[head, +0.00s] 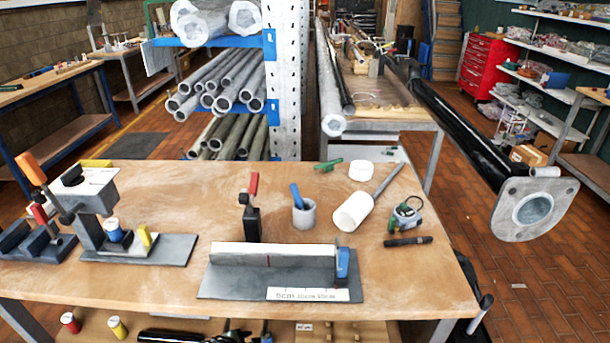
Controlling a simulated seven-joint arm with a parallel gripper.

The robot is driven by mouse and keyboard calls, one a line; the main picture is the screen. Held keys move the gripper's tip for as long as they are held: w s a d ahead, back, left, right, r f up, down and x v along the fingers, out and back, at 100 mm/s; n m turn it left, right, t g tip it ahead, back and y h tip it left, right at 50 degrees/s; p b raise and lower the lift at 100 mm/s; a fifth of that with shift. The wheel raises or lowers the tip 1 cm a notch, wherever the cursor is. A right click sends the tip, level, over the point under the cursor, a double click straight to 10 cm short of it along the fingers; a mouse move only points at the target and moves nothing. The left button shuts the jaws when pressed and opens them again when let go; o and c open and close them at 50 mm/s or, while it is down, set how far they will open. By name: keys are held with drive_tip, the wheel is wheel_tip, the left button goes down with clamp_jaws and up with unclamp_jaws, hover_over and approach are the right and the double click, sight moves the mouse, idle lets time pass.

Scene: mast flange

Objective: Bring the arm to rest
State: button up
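My gripper is not in view, and no part of my arm shows clearly. A long black mast (462,128) slopes from the back toward the right front. A grey flange plate (506,222) with a round central opening and corner holes is at its near end. The plate is right of the workbench, apart from its edge, and looks tilted. A small pale cylinder (545,171) shows at the plate's upper edge; I cannot tell whether it is attached.
The wooden workbench (428,290) carries a white bar in a fixture (225,285), a red-handled clamp (251,215), a grey cup (304,214), a white cylinder (352,212), a black marker (408,241) and a grey stand (92,228). A pipe rack (287,75) stands behind.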

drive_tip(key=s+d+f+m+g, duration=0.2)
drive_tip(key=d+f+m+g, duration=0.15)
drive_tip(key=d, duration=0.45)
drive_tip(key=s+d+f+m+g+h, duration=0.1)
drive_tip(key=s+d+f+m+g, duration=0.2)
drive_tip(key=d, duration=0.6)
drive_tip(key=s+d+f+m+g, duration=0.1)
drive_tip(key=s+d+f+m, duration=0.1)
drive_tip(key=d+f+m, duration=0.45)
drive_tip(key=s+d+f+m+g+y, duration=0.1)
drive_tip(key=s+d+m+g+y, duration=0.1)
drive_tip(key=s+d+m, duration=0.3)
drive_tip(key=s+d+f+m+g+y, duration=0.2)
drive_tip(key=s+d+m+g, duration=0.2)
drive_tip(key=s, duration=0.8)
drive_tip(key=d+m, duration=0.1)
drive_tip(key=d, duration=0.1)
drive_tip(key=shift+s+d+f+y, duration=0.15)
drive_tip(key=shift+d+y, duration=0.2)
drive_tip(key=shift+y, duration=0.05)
